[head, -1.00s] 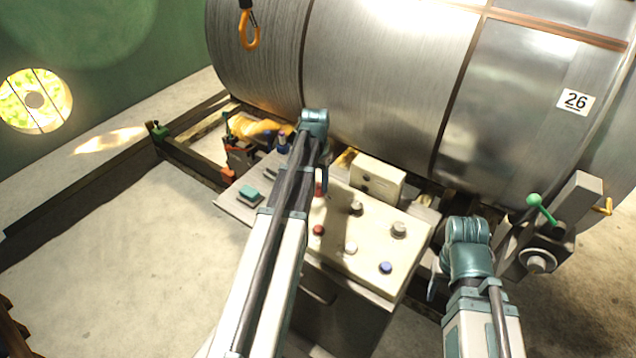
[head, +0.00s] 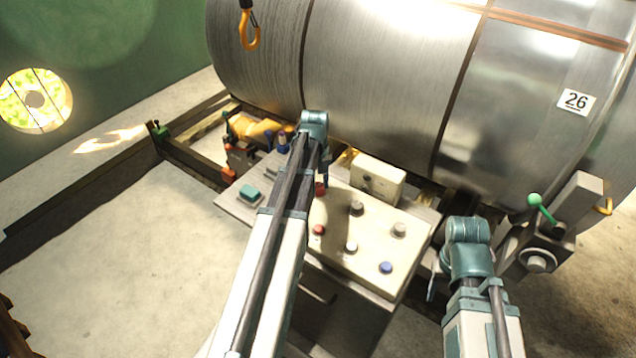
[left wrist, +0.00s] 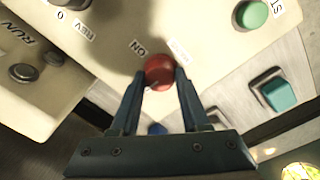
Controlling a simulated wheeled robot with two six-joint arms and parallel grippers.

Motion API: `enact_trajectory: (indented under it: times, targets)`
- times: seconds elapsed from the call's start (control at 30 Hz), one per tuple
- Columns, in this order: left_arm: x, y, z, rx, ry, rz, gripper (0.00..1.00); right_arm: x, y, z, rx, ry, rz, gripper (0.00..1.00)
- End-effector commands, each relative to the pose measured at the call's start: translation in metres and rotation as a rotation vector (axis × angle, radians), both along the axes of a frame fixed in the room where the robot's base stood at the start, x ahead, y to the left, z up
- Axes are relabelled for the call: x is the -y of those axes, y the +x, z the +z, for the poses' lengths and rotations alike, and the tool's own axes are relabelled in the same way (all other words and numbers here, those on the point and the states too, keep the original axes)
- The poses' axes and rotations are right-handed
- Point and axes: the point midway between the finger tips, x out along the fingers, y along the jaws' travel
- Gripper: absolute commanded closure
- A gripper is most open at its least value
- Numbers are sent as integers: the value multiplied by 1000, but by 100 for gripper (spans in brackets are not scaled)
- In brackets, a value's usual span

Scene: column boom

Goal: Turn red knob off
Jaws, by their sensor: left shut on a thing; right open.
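The red knob (left wrist: 159,70) is round and sits on the cream control panel beside a label reading ON. A second label beside it is too washed out to read. My left gripper (left wrist: 160,82) is shut on the knob, one finger on each side. In the head view the knob (head: 320,189) shows only partly, below the left gripper (head: 324,180) and beside my left forearm. My right gripper (head: 432,288) is at the panel's right side, away from the knob, mostly hidden by its own wrist.
The cream panel (head: 340,262) also carries a red button (head: 318,230), a white button (head: 351,247), a blue button (head: 385,267) and grey knobs (head: 398,230). A teal button (head: 250,192) is at left. A large metal drum (head: 390,80) stands close behind. Open floor (head: 110,240) lies left.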

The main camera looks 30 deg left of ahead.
Motion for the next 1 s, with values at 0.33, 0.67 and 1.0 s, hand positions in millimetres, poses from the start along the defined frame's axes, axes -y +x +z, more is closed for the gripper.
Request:
enact_trajectory:
  times: [0.33, 0.67, 1.0]
  targets:
    - [0, 0, 0, 0, 0, 95, 100, 0, 0, 0, 0, 0, 0, 50]
    - [0, 0, 0, 0, 0, 106, 100, 0, 0, 0, 0, 0, 0, 50]
    - [0, 0, 0, 0, 0, 105, 24, 0, 0, 0, 0, 0, 0, 50]
